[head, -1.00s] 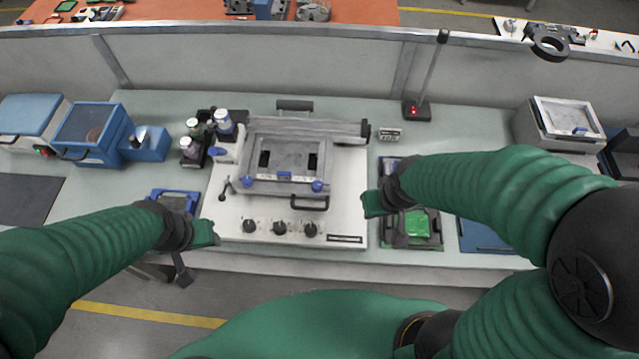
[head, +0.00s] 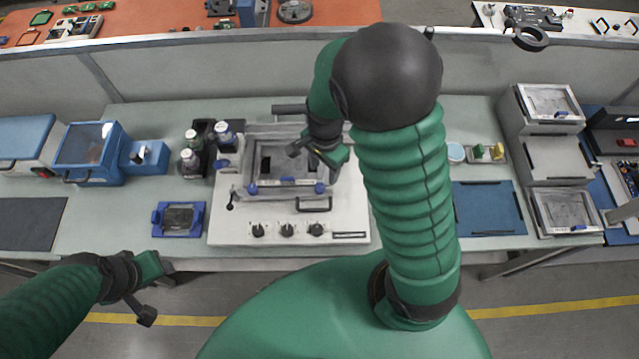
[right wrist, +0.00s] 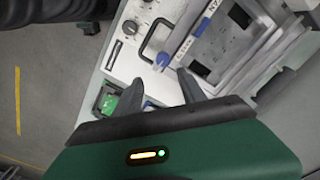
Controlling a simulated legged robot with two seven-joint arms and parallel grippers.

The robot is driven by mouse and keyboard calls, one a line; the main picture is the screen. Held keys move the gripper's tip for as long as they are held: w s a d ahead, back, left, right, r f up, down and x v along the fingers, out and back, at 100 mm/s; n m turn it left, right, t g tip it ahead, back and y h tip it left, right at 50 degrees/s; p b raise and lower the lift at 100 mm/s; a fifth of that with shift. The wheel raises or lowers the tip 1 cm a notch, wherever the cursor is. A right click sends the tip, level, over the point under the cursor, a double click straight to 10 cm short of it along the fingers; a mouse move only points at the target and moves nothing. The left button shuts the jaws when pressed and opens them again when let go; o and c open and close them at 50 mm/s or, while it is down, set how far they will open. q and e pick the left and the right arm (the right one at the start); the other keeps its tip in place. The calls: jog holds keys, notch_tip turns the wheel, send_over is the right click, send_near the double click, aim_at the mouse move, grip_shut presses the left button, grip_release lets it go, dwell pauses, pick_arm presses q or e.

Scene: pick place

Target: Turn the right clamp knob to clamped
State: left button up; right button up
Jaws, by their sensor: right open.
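The right clamp knob (head: 319,188) is blue and sits at the front right corner of the grey clamping frame (head: 262,150) on the white machine. It also shows in the right wrist view (right wrist: 162,60), just beyond the fingertips and apart from them. A matching left blue knob (head: 252,190) sits at the front left corner. My right gripper (head: 320,153) is open and empty above the frame's right part; its two fingers (right wrist: 212,90) show spread in the right wrist view. My left gripper (head: 157,288) is off the bench's front edge; its opening is unclear.
A black handle (head: 313,205) is near the right knob, with several black dials (head: 288,230) in front. Bottles (head: 190,160) stand left of the frame. A blue fixture (head: 178,219) lies left of the machine. My right arm hides the bench to the machine's right.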

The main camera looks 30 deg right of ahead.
aim_at(320, 187)
jog(key=f, duration=0.5)
jog(key=shift+w+d+f, duration=0.2)
jog(key=shift+w, duration=0.15)
jog(key=f, duration=0.1)
jog(key=a+f, duration=0.2)
jog(key=shift+w+f, duration=0.15)
jog(key=shift+f, duration=0.15)
jog(key=shift+s+a+f, duration=0.1)
jog(key=shift+s+a, duration=0.05)
jog(key=shift+s, duration=0.05)
jog(key=shift+d+f, duration=0.1)
jog(key=shift+d, duration=0.3)
jog(key=shift+c, duration=0.2)
jog(key=shift+w+d+f, duration=0.1)
jog(key=shift+d+f, duration=0.05)
jog(key=shift+d, duration=0.25)
jog(key=c, duration=0.5)
jog(key=shift+c, duration=2.4)
pick_arm(q)
jog(key=shift+w+f, duration=0.3)
jog(key=shift+w, duration=0.2)
pick_arm(e)
jog(key=shift+a, duration=0.3)
grip_shut()
